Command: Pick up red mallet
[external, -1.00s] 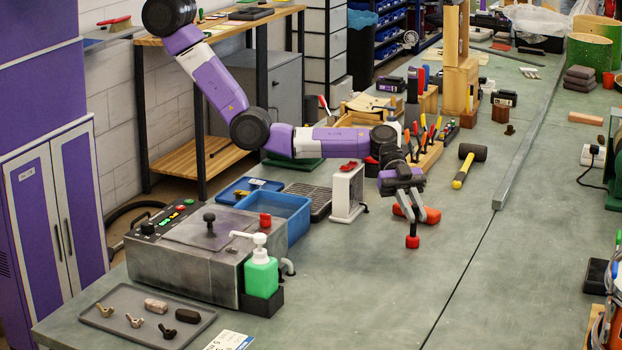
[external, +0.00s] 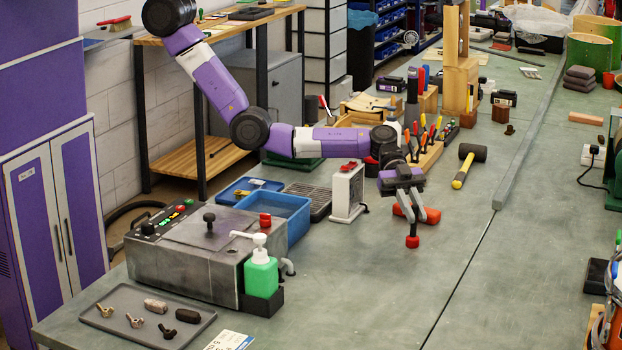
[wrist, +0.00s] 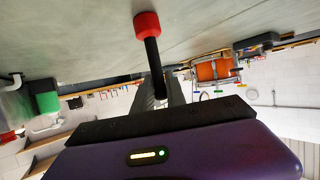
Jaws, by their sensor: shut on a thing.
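My gripper (external: 405,200) is shut on the black handle of the red mallet and points down over the bench. The mallet's small red head (external: 411,241) hangs below the fingers, close to the bench top; I cannot tell whether it touches. In the wrist view the red head (wrist: 147,24) is at the far end of the black handle, and the handle runs back between the grey fingers (wrist: 158,97). The grip itself is partly hidden by the gripper body.
An orange-red object (external: 431,215) shows just behind the handle. A black-headed mallet with a yellow handle (external: 463,172) lies to the right. A white-framed box (external: 347,191) and a blue bin (external: 275,212) stand to the left. The bench (external: 390,300) is clear in front.

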